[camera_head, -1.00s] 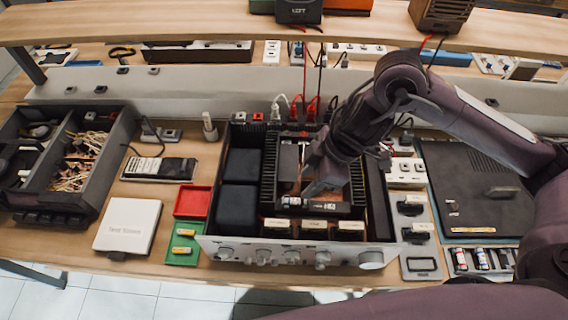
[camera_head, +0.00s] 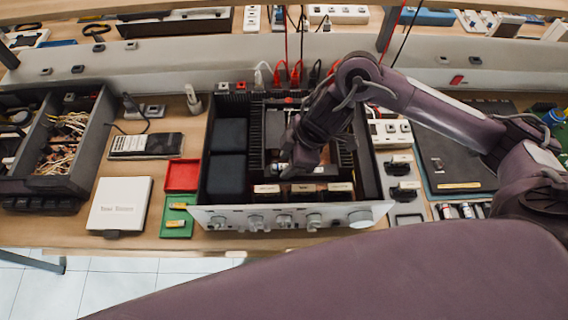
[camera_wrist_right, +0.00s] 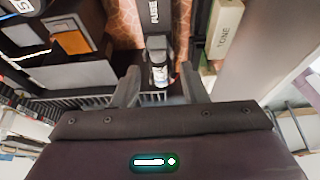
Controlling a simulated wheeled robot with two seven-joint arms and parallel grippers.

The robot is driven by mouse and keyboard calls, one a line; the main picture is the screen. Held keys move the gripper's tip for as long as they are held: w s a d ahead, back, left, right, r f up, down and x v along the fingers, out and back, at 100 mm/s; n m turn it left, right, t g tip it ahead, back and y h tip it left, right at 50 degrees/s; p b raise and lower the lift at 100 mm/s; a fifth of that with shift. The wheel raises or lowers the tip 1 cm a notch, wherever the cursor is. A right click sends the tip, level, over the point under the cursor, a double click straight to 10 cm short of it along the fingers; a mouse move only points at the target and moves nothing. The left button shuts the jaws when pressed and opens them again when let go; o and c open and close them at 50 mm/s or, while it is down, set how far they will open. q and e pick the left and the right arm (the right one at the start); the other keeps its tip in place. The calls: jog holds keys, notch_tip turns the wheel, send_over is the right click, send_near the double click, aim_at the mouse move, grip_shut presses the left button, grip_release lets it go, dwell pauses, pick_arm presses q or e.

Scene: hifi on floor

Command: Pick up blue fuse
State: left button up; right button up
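In the right wrist view a small fuse-like cylinder (camera_wrist_right: 160,76) with a white and bluish label sits in a dark holder. My right gripper (camera_wrist_right: 159,72) is open, one finger on each side of it, with gaps visible. My left gripper is not in view.
A green tray (camera_head: 178,230) with two yellow pieces and a red tray (camera_head: 182,175) lie left of the hi-fi. A white box (camera_head: 120,204) and a multimeter-like device (camera_head: 146,145) are farther left. The hi-fi's walls and label blocks stand close around the hand.

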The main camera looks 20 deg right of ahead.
jog(key=shift+c, duration=1.4)
grip_shut()
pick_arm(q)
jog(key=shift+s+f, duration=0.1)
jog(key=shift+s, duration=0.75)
pick_arm(e)
jog(key=shift+r, duration=0.5)
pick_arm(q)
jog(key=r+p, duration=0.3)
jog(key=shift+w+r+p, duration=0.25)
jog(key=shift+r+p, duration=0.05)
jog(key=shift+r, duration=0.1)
pick_arm(e)
notch_tip(320, 180, up, 19)
jog(key=shift+c, duration=1.8)
grip_release()
grip_shut()
